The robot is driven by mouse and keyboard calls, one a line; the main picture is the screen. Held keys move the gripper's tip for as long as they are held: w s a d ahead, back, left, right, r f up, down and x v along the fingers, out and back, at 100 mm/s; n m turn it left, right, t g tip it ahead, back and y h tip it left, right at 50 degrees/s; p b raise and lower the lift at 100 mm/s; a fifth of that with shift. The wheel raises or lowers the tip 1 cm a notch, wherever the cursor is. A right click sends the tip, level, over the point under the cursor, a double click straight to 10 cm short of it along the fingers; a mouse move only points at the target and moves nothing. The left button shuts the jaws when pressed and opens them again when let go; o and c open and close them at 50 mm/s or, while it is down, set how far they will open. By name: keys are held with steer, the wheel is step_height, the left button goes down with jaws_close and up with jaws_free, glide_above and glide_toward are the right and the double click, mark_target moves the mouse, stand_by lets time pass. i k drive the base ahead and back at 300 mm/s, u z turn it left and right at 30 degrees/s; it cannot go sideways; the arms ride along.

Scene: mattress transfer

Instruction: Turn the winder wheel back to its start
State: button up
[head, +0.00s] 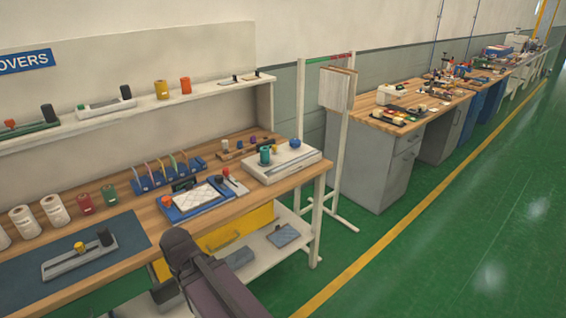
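I cannot pick out a winder wheel for certain. A flat white device (281,162) with teal and blue knobs stands at the right end of the wooden workbench (150,228). A blue-framed tray (200,199) with a white patterned sheet and a red-knobbed piece beside it lie left of the device. A grey bar device (78,259) with a yellow knob and black handle lies on the dark mat at the left. A dark part of my arm rises at the bottom, in front of the bench. My gripper's fingers do not show.
A shelf (150,108) with rolls and bar tools runs above the bench. Left on the bench are spools (54,210) and a blue rack (168,176). A white stand (341,150) holds a board right of the bench. More workbenches (400,103) line the wall; the green floor (460,230) is clear.

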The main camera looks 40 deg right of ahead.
mark_target(295, 144)
steer(key=z, duration=1.5)
steer(key=i, duration=1.45)
steer(key=z, duration=0.3)
